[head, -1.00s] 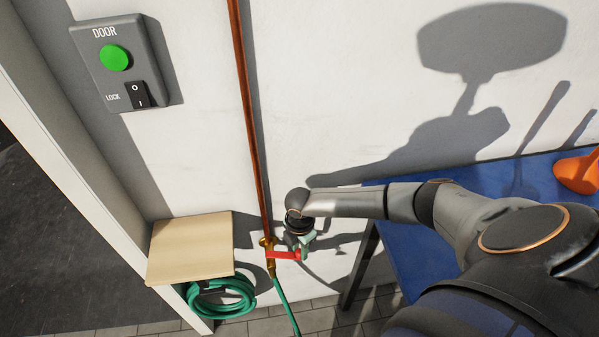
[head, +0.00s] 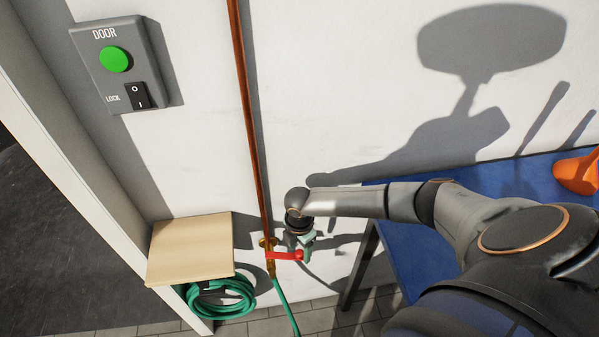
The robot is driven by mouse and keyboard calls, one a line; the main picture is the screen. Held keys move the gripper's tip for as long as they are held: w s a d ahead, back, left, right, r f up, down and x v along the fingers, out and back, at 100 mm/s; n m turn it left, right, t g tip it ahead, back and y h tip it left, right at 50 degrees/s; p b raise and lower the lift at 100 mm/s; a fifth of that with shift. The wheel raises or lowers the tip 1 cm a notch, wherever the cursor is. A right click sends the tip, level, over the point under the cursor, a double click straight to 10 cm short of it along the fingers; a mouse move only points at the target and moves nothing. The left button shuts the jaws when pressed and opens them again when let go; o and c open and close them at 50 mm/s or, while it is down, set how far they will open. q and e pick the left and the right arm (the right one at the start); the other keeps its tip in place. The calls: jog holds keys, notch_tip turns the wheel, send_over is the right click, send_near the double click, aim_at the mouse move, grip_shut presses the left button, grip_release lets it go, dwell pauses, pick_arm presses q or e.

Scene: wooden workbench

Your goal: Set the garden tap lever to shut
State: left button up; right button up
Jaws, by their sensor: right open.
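The garden tap (head: 270,262) is a brass fitting on the wall at the foot of a copper pipe. Its red lever (head: 284,256) points to the right, crosswise to the pipe. My right gripper (head: 302,252) is at the lever's right end, pointing down, with its jaws open. The fingers are small and partly hidden behind the lever end, so I cannot tell whether they touch it. My left gripper is not in view.
The copper pipe (head: 248,120) runs up the wall. A wooden shelf (head: 190,248) sits left of the tap, above a coiled green hose (head: 222,298). A door control box (head: 122,65) is at upper left. A blue workbench (head: 415,255) with an orange object (head: 576,174) stands right.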

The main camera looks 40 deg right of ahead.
notch_tip(320, 180, up, 12)
jog(key=p, duration=0.1)
dwell(0.4)
